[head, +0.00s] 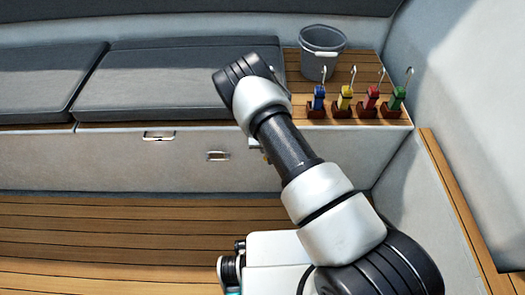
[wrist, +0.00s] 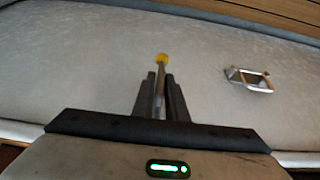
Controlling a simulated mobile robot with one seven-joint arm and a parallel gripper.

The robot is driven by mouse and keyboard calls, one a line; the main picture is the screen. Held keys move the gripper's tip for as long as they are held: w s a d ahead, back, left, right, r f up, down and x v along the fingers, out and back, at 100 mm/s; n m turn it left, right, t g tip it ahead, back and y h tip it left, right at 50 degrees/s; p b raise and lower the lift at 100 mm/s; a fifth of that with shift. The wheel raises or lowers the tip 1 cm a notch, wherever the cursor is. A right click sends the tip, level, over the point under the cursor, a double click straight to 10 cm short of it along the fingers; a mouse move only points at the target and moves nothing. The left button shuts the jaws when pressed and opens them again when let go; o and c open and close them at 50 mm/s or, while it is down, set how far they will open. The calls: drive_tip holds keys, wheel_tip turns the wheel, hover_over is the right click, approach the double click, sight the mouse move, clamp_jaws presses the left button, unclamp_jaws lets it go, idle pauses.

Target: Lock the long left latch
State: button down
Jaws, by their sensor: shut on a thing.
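A slim metal rod with a yellow tip (wrist: 162,58) shows in the wrist view against the pale locker front (wrist: 95,65). It looks like the long latch's lever. My gripper (wrist: 160,90) is shut on the rod, with the yellow tip sticking out beyond the fingertips. The fingers hide the rod's lower part, and I cannot tell how it is fixed or whether the latch is locked. In the head view my arm hides the gripper and most of the rod; a small yellowish bit (head: 266,157) shows beside the arm.
A silver handle (wrist: 250,79) is on the locker front beside the rod; a handle shows in the head view (head: 217,155), with another (head: 158,136) farther left. A grey bucket (head: 322,52) and several coloured-handled hooks stand on the wooden shelf. Dark cushions (head: 180,75) top the bench.

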drive_tip(key=shift+s+f, duration=0.1)
idle(0.3)
drive_tip(key=c, duration=1.8)
unclamp_jaws()
drive_tip(key=shift+c, duration=0.2)
drive_tip(key=p+v, duration=0.2)
drive_tip(key=v, duration=1.5)
drive_tip(key=shift+r, duration=0.3)
